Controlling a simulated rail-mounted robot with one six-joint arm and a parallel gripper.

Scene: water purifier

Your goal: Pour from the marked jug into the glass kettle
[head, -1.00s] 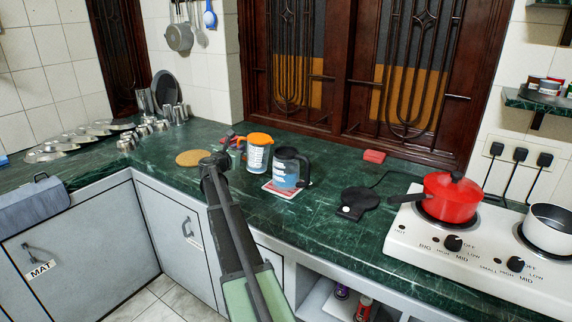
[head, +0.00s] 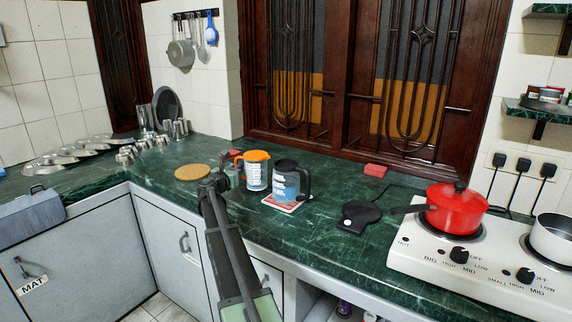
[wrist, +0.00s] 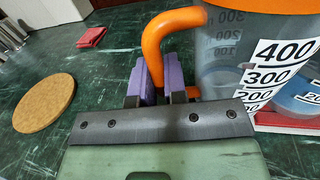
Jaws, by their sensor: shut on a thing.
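The marked jug (head: 257,174) has an orange lid and handle and a printed scale. It is upright, left of the glass kettle. In the wrist view the jug (wrist: 225,60) fills the upper right, with labels such as 400 and 300. My gripper (wrist: 161,80) has its purple fingers closed around the lower part of the orange handle. In the head view my gripper (head: 236,170) is at the jug's left side. The glass kettle (head: 286,184) has a black handle on its right and bluish contents. I cannot tell whether the jug touches the counter.
The kettle stands on a red-and-white mat (head: 282,206). A round cork mat (head: 192,172) lies left of my gripper. A black kettle base (head: 358,216), a red block (head: 375,170) and a stove with a red pot (head: 456,210) are to the right. Steel cups (head: 170,130) stand at the back left.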

